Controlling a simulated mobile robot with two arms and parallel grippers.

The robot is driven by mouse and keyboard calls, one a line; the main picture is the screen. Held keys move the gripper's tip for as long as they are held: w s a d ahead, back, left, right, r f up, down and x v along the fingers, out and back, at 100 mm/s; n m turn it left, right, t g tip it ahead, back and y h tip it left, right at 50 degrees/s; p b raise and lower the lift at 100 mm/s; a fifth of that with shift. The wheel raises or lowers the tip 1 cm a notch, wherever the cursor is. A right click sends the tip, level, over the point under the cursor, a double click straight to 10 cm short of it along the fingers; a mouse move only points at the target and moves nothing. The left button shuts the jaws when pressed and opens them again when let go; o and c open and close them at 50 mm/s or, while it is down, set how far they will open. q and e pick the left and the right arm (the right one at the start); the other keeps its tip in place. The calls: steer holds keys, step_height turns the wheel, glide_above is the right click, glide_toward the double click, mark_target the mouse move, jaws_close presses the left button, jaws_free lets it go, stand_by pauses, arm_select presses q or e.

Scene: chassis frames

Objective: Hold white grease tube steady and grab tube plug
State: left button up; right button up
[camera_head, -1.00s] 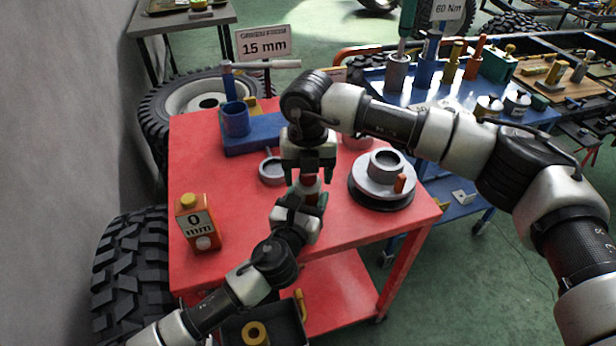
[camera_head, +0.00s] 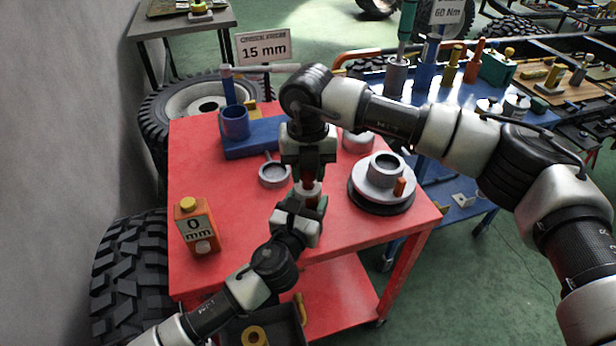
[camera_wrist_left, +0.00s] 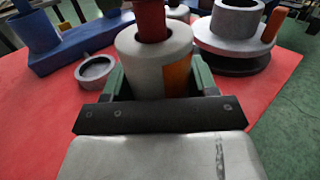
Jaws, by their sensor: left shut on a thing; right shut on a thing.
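The white grease tube (camera_wrist_left: 150,62) stands between the fingers of my left gripper in the left wrist view, with an orange patch on its right side. My left gripper (camera_wrist_left: 160,85) is shut on it. In the head view the tube (camera_head: 310,189) is mostly hidden between the two grippers above the red table. The red tube plug (camera_wrist_left: 152,18) is at the tube's top, and its upper end is cut off by the frame. My right gripper (camera_head: 308,172) comes from above and is shut on the plug. I cannot tell whether the plug is still seated in the tube.
A blue cart (camera_head: 455,195) stands right. The table's front middle is clear.

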step_height(320, 180, up, 8)
stand_by(0.4)
arm_select(q)
steer(key=o, duration=1.1)
steer(key=shift+o, duration=0.2)
steer(key=shift+s, duration=0.1)
